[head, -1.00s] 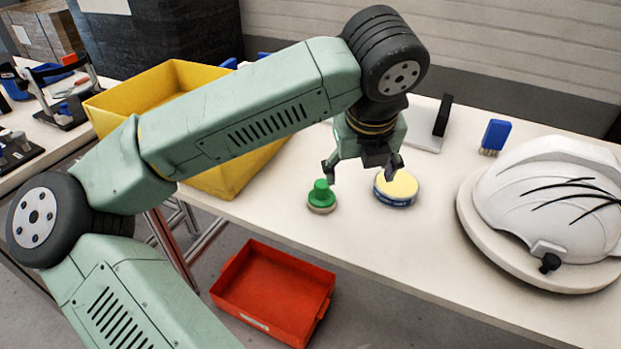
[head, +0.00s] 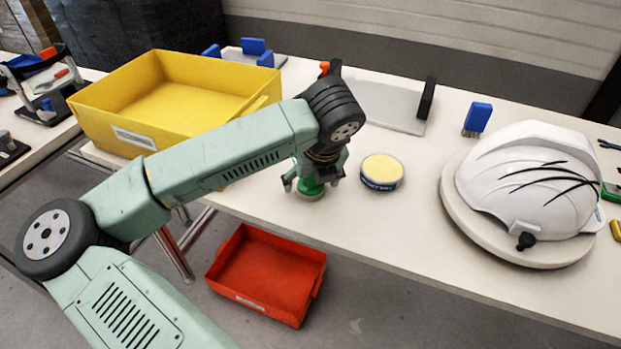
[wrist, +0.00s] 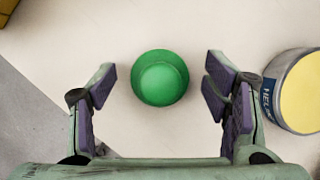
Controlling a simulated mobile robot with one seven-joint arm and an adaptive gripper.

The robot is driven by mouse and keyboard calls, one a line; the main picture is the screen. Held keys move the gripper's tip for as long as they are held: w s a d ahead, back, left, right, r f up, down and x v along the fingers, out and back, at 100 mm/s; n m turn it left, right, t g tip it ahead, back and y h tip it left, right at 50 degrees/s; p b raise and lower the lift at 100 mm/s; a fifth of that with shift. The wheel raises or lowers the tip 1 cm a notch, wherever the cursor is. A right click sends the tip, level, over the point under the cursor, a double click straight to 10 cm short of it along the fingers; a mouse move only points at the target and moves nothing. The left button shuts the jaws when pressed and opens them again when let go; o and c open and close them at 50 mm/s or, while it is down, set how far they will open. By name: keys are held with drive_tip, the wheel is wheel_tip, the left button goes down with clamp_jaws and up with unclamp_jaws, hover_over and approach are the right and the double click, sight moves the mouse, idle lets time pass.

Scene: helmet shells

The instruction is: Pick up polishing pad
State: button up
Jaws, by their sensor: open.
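The polishing pad (head: 309,192) is a small round pad with a green knob handle, standing on the white table near its front edge. In the wrist view its green handle (wrist: 160,78) shows from above, between the fingers and slightly beyond their middle. My gripper (head: 313,184) is open and lowered around the handle, with one finger on each side. In the wrist view the gripper (wrist: 160,88) has a clear gap on both sides of the handle, so the fingers do not touch it. The pad's base is hidden under the handle in the wrist view.
A round tin (head: 382,172) with a yellow top stands close to the right of my gripper. A yellow bin (head: 130,137) is at the left, and a white helmet shell (head: 530,190) on a round base is at the right. A red bin (head: 268,275) sits below the table edge.

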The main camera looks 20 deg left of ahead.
drive_tip(key=shift+f, duration=0.2)
drive_tip(key=c, duration=1.2)
